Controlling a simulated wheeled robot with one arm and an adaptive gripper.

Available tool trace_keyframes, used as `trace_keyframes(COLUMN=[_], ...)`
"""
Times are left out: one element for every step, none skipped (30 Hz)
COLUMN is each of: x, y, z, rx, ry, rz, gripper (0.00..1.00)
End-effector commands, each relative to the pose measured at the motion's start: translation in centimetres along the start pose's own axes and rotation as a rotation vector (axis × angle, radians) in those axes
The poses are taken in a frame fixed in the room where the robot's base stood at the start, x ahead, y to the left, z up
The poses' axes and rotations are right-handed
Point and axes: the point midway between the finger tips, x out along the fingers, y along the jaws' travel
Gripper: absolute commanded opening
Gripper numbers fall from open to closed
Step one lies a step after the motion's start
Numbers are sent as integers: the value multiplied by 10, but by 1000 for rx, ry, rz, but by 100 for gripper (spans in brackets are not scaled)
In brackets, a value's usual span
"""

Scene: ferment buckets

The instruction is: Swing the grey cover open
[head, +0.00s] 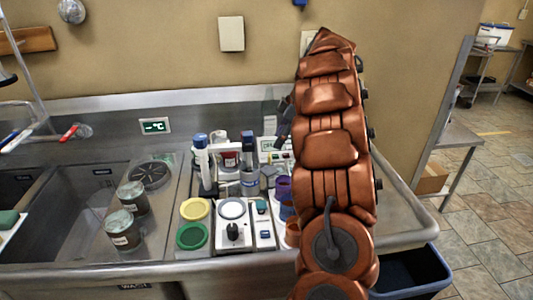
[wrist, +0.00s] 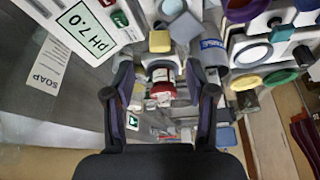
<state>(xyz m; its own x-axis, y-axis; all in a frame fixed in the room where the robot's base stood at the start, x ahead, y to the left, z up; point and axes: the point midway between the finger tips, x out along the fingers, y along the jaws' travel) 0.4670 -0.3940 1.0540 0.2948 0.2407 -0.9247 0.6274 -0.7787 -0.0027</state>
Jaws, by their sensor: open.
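My gripper (wrist: 165,76) is open in the wrist view, with one dark finger on each side and nothing held. A small grey square plate (wrist: 185,27) lies tilted beyond the fingertips, beside a yellow block; it may be the grey cover, but I cannot tell for sure. A jar with a red band (wrist: 162,88) shows between the fingers, apart from them as far as I can see. In the head view my arm hides part of the bench, and the gripper shows only as a dark shape (head: 284,122) near the back of the equipment.
In the head view, a white stirrer (head: 233,232), yellow lid (head: 195,209) and green lid (head: 191,236) stand at the front. Two dark jars (head: 122,230) stand left by the sink (head: 58,225).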

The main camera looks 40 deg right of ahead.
Motion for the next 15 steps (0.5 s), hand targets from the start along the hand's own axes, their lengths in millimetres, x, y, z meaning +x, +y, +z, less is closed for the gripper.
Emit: trace_keyframes(x=[1,2,5,8,10,15,19,23,28,33,38,44,48,52,57], y=[1,1,1,1,0,0,-1,-1,-1,-1,-1,-1,-1,-1,-1], z=[0,-1,-2,-3,-3,-4,-4,-4,-3,-4,-5,-5,-5,-4,-4], rx=[-6,-9,-12,-13,-14,-15,-14,-13,-11,-12,-13,-13,-13,-13,-13], ry=[2,4,4,4,3,2,2,2,1,2,2,1,2,1,1], rz=[0,-1,-2,-3,-4,-6,-8,-8,-7,-7,-7,-8,-8,-7,-6], gripper=[56,56,56,56,56,56,56,56,56,56,56,56,56,56,56])
